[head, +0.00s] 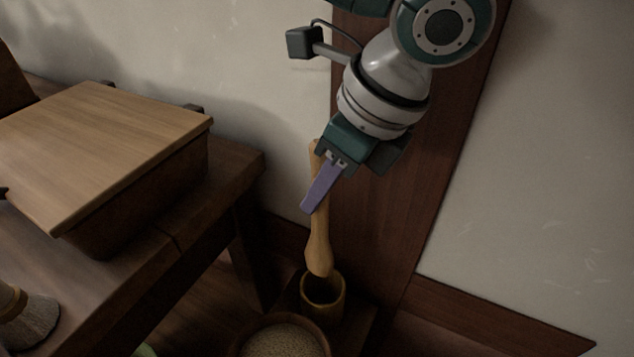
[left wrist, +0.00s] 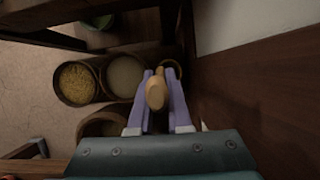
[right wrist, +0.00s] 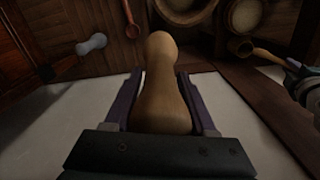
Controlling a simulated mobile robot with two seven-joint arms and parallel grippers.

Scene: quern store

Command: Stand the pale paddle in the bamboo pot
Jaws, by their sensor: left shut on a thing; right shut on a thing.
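The pale paddle (head: 318,240) hangs nearly upright, wide end down, in my left gripper (head: 318,190), which is shut on its upper part. Its lower end lies over the mouth of the bamboo pot (head: 340,304); I cannot tell whether it is just above or inside the rim. In the left wrist view the paddle's end (left wrist: 156,94) points at the camera between the purple fingers, with part of the pot (left wrist: 171,66) behind. My right gripper (right wrist: 155,95) is shut on a smooth, rounded wooden thing (right wrist: 163,85). The head view does not show that gripper.
A round container of grain (head: 285,341) stands close in front of the pot. To the left a dark wooden bench (head: 240,160) holds a lidded box (head: 105,150) and a brush (head: 28,318). A dark wooden post (head: 390,210) and a pale wall (head: 540,190) stand behind.

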